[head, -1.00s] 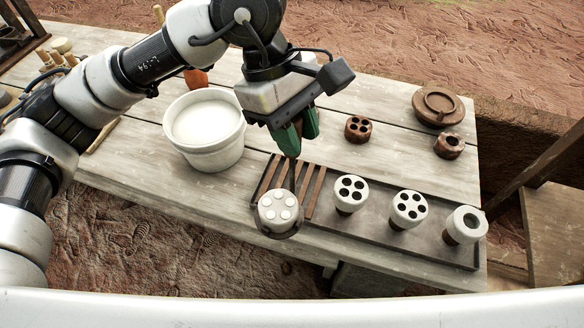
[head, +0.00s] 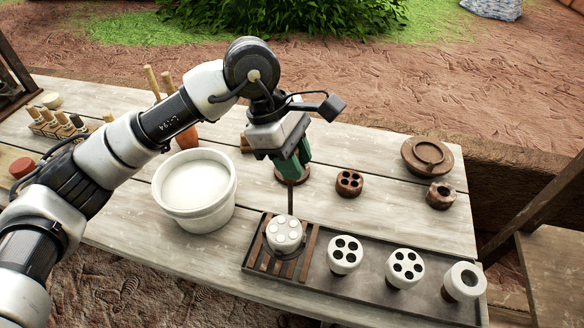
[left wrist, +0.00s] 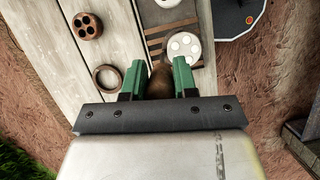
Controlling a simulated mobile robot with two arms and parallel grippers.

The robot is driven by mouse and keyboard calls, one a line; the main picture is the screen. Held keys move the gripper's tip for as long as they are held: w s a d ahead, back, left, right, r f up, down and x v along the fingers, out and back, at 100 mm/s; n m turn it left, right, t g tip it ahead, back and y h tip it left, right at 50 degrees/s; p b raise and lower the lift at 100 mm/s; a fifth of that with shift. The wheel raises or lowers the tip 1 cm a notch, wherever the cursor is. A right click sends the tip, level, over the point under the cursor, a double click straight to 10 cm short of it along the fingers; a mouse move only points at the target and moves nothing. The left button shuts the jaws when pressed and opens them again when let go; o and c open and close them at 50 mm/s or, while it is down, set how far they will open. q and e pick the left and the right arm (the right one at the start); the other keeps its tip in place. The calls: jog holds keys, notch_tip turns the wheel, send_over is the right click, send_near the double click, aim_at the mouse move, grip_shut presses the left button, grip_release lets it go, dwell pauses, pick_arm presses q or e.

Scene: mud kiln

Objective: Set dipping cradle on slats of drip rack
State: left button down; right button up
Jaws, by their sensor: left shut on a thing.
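My left gripper (head: 291,172) has green fingers and is shut on the wooden handle of the dipping cradle (left wrist: 160,82). The cradle's thin dark rod (head: 290,200) runs down from the fingers to a white round piece with several pale discs on top (head: 285,232), which hides most of its lower part. This piece also shows in the left wrist view (left wrist: 183,47). It appears over the brown slats (head: 309,248) at the left end of the drip rack (head: 432,266). I cannot tell whether the cradle touches the slats. My right gripper is not in view.
White holed pieces (head: 345,252), (head: 404,266) and (head: 464,281) stand on the rack, right of the slats. A white bucket of pale liquid (head: 195,190) is left of it. Brown pieces (head: 349,182), (head: 440,194) and a round dish (head: 427,157) stand behind.

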pick_arm(q)
jog(key=shift+w+a+f, duration=0.1)
jog(key=shift+w+f, duration=0.2)
jog(key=shift+w, duration=0.15)
notch_tip(320, 180, down, 4)
jog(key=shift+r+p, duration=0.1)
jog(key=shift+p, duration=0.6)
jog(key=shift+f+b, duration=0.2)
jog(key=shift+b, duration=0.1)
jog(key=c, duration=0.9)
grip_release()
jog(key=shift+r, duration=0.1)
